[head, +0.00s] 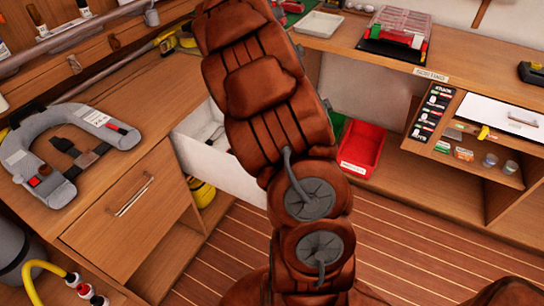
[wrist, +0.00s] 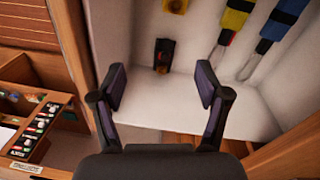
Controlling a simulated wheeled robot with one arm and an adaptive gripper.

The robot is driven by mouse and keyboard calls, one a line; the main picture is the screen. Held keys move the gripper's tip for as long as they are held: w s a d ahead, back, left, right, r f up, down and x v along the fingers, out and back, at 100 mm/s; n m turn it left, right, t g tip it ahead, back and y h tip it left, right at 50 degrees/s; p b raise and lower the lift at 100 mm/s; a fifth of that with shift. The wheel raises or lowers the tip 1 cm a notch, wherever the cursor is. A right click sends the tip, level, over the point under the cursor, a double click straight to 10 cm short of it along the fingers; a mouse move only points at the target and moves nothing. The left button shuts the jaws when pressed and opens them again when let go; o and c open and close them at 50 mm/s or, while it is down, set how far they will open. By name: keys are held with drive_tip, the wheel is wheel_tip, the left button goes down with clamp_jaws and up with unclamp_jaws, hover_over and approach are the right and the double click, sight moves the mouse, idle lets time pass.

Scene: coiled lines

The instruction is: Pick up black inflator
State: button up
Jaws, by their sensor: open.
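A small black piece with a yellow-orange patch (wrist: 164,57), which looks like the black inflator, lies in a white open drawer in the wrist view. My gripper (wrist: 161,84) is open and empty. Its two dark fingers stand apart, and the black piece shows between and beyond their tips, not touching them. In the head view my brown arm hides the gripper and most of the drawer's inside. The white drawer (head: 222,166) shows there left of my arm.
A grey life vest (head: 45,165) lies on the left counter. A red bin (head: 362,148) stands right of my arm.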

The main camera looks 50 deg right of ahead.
drive_tip(key=w+d+f+b, duration=0.1)
drive_tip(key=d+f, duration=0.2)
drive_tip(key=f, duration=0.1)
drive_tip(key=w+d+f+m+b, duration=0.1)
drive_tip(key=d+f, duration=0.2)
drive_tip(key=f, duration=0.1)
drive_tip(key=w+d+f+m+b, duration=0.1)
drive_tip(key=d+f, duration=0.2)
drive_tip(key=f, duration=0.2)
drive_tip(key=shift+w+d+t+y, duration=0.2)
drive_tip(key=shift+w+t+y, duration=0.05)
drive_tip(key=shift+t+y, duration=0.05)
wheel_tip(320, 180, down, 2)
drive_tip(key=shift+f, duration=0.15)
drive_tip(key=shift+a+f, duration=0.15)
drive_tip(key=shift+f, duration=1.2)
drive_tip(key=shift+a+f, duration=0.15)
drive_tip(key=shift+f, duration=1.2)
drive_tip(key=shift+c, duration=0.4)
drive_tip(key=shift+w, duration=0.1)
drive_tip(key=c, duration=1.3)
drive_tip(key=shift+r, duration=0.2)
